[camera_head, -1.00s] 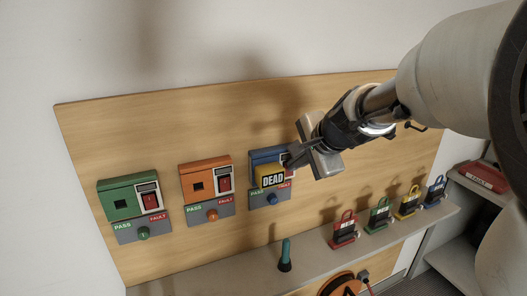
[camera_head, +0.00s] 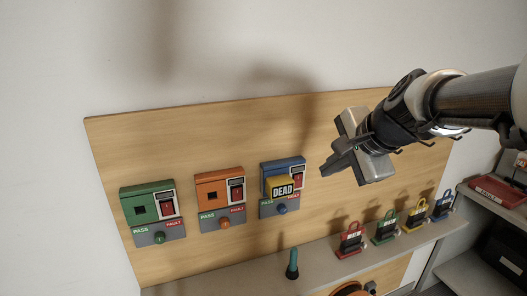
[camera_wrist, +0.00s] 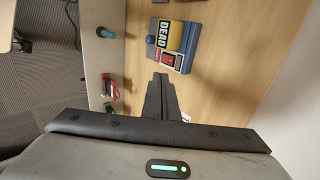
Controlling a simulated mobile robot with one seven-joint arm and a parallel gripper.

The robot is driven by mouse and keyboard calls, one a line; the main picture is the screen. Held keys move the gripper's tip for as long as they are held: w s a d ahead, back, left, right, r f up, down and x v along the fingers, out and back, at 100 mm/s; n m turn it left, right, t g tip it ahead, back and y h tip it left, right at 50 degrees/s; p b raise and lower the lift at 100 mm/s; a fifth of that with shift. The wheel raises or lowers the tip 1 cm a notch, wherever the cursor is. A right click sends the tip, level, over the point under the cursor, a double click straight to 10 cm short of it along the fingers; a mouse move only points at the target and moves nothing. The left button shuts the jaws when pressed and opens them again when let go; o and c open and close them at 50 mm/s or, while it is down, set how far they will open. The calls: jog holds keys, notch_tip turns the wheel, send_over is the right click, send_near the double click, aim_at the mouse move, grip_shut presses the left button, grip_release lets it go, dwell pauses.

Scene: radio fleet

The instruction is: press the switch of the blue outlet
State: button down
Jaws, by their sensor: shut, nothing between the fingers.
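The blue outlet (camera_head: 280,164) is mounted on the wooden board, third from the left in the head view. A yellow tag marked DEAD (camera_head: 284,190) covers much of its front. Part of its red switch (camera_head: 299,181) shows at the tag's right edge. In the wrist view the blue outlet (camera_wrist: 191,48) lies beyond my fingertips, with the red switch (camera_wrist: 171,60) beside the tag. My gripper (camera_head: 324,174) is shut and empty, to the right of the outlet and apart from it in the head view. Its closed fingers (camera_wrist: 160,78) point toward the outlet's switch side.
An orange outlet (camera_head: 213,185) and a green outlet (camera_head: 142,200) are to the left. On the shelf below stand a teal-handled tool (camera_head: 292,264) and several padlocks, the red one (camera_head: 351,238) nearest. The board above the outlets is clear.

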jog(key=shift+f, duration=0.1)
jog(key=shift+s+a+f+g+b, duration=0.15)
jog(key=shift+f+g+b, duration=0.05)
jog(key=shift+g+b, duration=0.25)
jog(key=b, duration=0.2)
send_near(298, 187)
notch_tip(298, 187, down, 4)
jog(key=w, duration=0.2)
jog(key=shift+w+a+f, duration=0.15)
jog(key=shift+w+a, duration=0.5)
